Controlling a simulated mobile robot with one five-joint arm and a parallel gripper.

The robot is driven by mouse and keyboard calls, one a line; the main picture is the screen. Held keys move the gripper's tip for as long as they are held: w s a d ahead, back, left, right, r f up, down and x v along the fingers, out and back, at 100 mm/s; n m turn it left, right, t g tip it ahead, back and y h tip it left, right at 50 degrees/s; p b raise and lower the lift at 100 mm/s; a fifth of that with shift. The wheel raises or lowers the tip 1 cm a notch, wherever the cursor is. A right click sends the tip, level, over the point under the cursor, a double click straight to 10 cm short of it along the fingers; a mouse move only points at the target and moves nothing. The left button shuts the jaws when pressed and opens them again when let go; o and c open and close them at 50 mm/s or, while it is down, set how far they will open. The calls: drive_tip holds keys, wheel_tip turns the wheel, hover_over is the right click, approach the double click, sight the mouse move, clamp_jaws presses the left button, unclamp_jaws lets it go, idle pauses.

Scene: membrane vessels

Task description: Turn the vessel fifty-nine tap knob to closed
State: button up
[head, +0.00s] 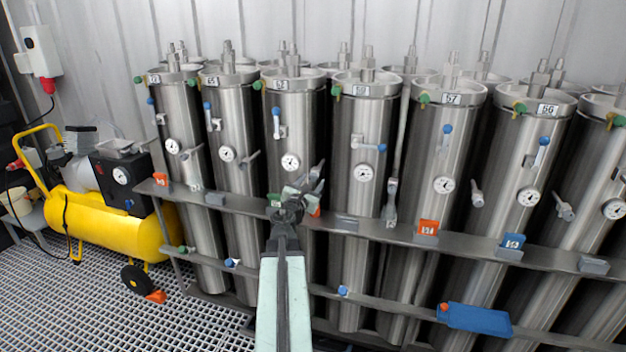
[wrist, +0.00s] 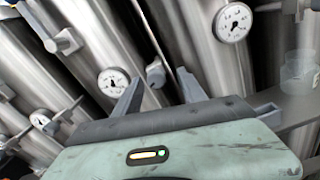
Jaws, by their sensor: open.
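The vessel whose small label appears to read 59 (head: 345,122) is a tall steel cylinder right of the middle in the head view.
Neighbouring vessels stand close on both sides, including vessel 57 (head: 450,110) and vessel 56 (head: 545,125). A grey rail (head: 465,238) crosses in front with orange and blue tags. A yellow compressor (head: 110,222) stands at the left on open grating.

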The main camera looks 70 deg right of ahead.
drive_tip(key=shift+w+d, duration=0.3)
drive_tip(key=shift+d, duration=0.5)
